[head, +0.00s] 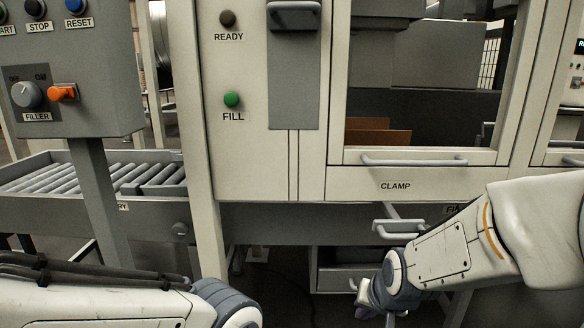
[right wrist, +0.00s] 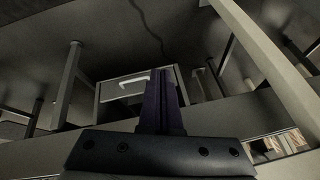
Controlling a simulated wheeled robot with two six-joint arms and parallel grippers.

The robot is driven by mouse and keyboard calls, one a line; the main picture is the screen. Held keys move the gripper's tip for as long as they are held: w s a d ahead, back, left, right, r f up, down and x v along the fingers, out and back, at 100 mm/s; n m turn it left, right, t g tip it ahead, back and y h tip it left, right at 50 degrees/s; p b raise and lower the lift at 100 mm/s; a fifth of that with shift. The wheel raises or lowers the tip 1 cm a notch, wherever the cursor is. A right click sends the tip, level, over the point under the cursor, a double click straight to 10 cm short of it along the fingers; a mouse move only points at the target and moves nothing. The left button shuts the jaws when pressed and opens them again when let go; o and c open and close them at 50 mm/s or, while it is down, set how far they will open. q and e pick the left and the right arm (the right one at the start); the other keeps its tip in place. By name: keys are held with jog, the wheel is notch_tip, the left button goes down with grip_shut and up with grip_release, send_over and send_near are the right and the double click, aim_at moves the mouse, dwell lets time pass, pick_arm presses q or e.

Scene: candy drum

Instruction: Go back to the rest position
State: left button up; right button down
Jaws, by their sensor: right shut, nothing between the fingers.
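My right arm comes in from the right in the head view, bent downward. My right gripper (head: 376,306) hangs low beside the machine front, partly cut off by the bottom edge. In the right wrist view its dark purple fingers (right wrist: 163,100) are together, with nothing between them. A part of my left arm shows at the bottom left of the head view, but my left gripper is out of the picture.
The machine's cream front has a CLAMP panel (head: 396,186) and a window handle (head: 414,161). A drawer (head: 338,279) sits low behind my right gripper; its handle (right wrist: 134,83) shows in the right wrist view. A control box (head: 75,108) and roller conveyor (head: 70,184) stand left.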

jog(key=s+d+f+n+g+h, duration=0.1)
jog(key=s+d+f+n+g, duration=0.25)
jog(key=s, duration=0.45)
jog(key=s+a+r+n+g+y, duration=0.1)
jog(key=s+a+r+n, duration=0.1)
jog(key=s+a+n, duration=0.35)
jog(key=s+a+r+n+g, duration=0.1)
jog(key=s+a+r+n, duration=0.15)
jog(key=s+a, duration=0.5)
notch_tip(320, 180, up, 32)
jog(key=p, duration=3.1)
jog(key=shift+s+m+p, duration=0.15)
jog(key=shift+m+p, duration=0.15)
jog(key=shift+m, duration=0.15)
jog(key=shift+a, duration=0.1)
jog(key=shift+a, duration=0.1)
